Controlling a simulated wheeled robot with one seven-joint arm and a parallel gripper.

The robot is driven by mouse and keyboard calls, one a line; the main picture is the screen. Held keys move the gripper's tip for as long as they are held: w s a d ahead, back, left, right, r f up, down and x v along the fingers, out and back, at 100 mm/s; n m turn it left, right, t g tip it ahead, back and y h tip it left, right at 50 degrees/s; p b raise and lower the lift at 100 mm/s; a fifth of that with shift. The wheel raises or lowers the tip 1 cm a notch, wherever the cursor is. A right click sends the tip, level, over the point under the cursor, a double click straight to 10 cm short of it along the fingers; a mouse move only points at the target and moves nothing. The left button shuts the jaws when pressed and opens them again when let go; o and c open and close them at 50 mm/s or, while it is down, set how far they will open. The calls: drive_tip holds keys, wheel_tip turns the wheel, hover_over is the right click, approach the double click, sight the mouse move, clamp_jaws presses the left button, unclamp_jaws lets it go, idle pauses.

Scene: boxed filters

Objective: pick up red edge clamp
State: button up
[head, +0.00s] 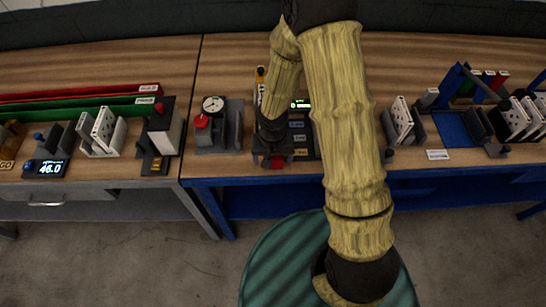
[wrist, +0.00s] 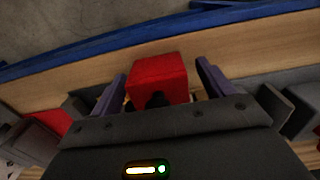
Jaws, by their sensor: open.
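A red block-shaped piece (wrist: 158,76), which looks like the red edge clamp, sits between the two purple-grey fingers of my gripper (wrist: 161,72) in the wrist view. A dark notch or part shows at its near lower side. Gaps show between the piece and both fingers, so the gripper is open around it. In the head view my gripper (head: 273,160) points down at the front of the blue-legged bench. A bit of red (head: 277,162) shows between the fingers there. The rest of the clamp is hidden by my arm and gripper.
A gauge fixture with a red knob (head: 203,122) stands just left of my gripper. A dark rack with coloured labels (head: 300,140) is close on the right. White slotted panels in a holder (head: 402,120) stand farther right. The bench's front edge is close.

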drive_tip(key=shift+f, duration=0.4)
drive_tip(key=shift+d, duration=0.1)
drive_tip(key=shift+w, duration=0.1)
drive_tip(key=c, duration=1.2)
drive_tip(key=shift+o, duration=0.2)
drive_tip(key=shift+r, duration=0.15)
wheel_tip(320, 180, up, 10)
drive_tip(key=shift+f, duration=0.1)
drive_tip(key=shift+f, duration=0.1)
